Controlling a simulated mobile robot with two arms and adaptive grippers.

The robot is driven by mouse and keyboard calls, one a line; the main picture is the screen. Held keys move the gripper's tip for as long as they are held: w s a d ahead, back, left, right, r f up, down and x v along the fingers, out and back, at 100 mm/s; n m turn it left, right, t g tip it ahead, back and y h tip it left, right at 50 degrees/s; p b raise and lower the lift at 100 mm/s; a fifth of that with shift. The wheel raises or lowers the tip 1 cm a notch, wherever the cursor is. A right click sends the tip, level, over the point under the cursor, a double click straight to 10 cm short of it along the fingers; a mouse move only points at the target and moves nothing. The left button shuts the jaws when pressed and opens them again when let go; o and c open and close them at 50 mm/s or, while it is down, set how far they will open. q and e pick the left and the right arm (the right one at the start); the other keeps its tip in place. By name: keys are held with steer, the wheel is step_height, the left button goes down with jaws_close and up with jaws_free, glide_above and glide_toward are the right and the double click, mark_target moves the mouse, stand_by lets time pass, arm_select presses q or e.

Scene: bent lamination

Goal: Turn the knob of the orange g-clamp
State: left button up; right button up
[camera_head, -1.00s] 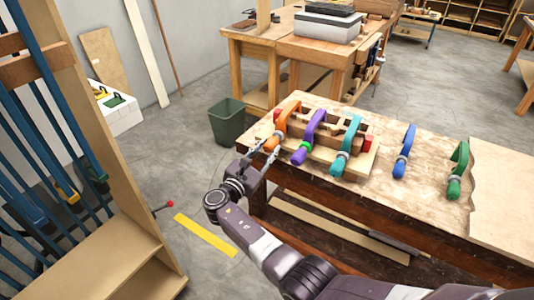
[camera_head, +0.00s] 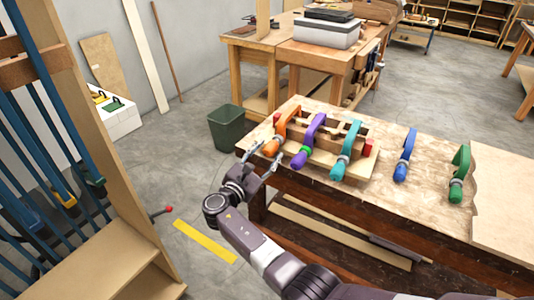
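The orange g-clamp (camera_head: 284,127) sits at the left end of a wooden laminating form (camera_head: 352,171) on the workbench. Its orange knob (camera_head: 270,148) points toward the front left, at the bench's edge. My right gripper (camera_head: 266,150) is open and empty, its two fingers spread just in front of the knob, one to each side. I cannot tell whether a finger touches the knob. My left gripper is not in view.
A purple clamp (camera_head: 313,130) and a teal clamp (camera_head: 349,145) stand close right of the orange one. Blue (camera_head: 406,155) and green (camera_head: 460,172) clamps lie farther right on the workbench (camera_head: 428,200). A green bin (camera_head: 227,129) stands on the floor behind my gripper.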

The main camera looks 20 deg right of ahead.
mark_target(267, 149)
step_height(267, 149, up, 10)
stand_by(0.7)
steer(key=shift+f, duration=0.1)
